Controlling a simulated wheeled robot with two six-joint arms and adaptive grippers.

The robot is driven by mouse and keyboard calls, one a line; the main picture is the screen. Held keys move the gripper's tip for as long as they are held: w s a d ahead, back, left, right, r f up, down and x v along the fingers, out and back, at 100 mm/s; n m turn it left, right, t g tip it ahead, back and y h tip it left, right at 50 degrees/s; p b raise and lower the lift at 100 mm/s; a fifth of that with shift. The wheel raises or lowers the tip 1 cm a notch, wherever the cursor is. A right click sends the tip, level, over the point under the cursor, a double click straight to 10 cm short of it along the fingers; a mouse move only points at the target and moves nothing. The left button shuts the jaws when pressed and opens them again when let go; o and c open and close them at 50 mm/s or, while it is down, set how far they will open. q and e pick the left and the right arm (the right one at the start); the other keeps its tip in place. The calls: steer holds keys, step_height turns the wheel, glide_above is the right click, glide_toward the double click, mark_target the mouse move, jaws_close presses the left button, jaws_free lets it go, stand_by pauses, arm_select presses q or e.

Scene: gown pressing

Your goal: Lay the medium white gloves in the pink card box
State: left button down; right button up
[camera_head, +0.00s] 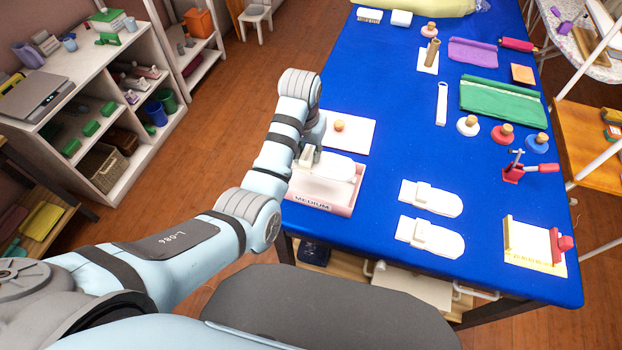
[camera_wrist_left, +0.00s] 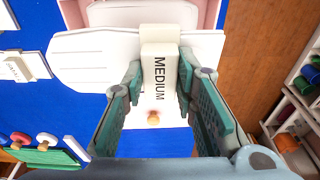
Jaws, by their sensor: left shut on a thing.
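The pink card box (camera_head: 349,205) stands near the left front edge of the blue table, with MEDIUM on its front. My left gripper (camera_head: 311,155) is over its back part, shut on the label block of the medium white gloves (camera_head: 335,166). In the left wrist view the MEDIUM block (camera_wrist_left: 159,60) is between the fingers of my left gripper (camera_wrist_left: 157,88), and the flat glove part (camera_wrist_left: 90,62) reaches left. The box's pink wall (camera_wrist_left: 211,14) shows at the top, partly hidden by the gloves. I cannot tell whether the gloves touch the box. My right gripper is not in view.
Two more white glove sets (camera_head: 436,198) (camera_head: 436,240) lie right of the box. A white card (camera_head: 357,131) with a wooden knob (camera_head: 339,125) lies behind it. Stamps, cloths and a red clamp (camera_head: 514,172) stand farther right. Blue table (camera_head: 385,180) is bare between box and gloves.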

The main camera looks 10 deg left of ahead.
arm_select(q)
step_height(320, 180, down, 11)
steer(key=shift+b, duration=1.1)
steer(key=shift+w, duration=0.1)
steer(key=shift+a, duration=0.1)
steer(key=shift+f, duration=0.4)
steer(key=c, duration=1.3)
jaws_free()
steer(key=shift+r, duration=0.1)
steer(key=r+p, duration=0.1)
steer(key=r, duration=0.3)
steer(key=s+r+p, duration=0.1)
steer(key=r, duration=0.2)
steer(key=r+p, duration=0.1)
steer(key=r, duration=0.3)
steer(key=shift+s+r, duration=0.3)
steer(key=shift+r, duration=0.05)
steer(key=shift+s+r+p, duration=0.15)
steer(key=shift+r+p, duration=0.15)
steer(key=shift+r, duration=0.2)
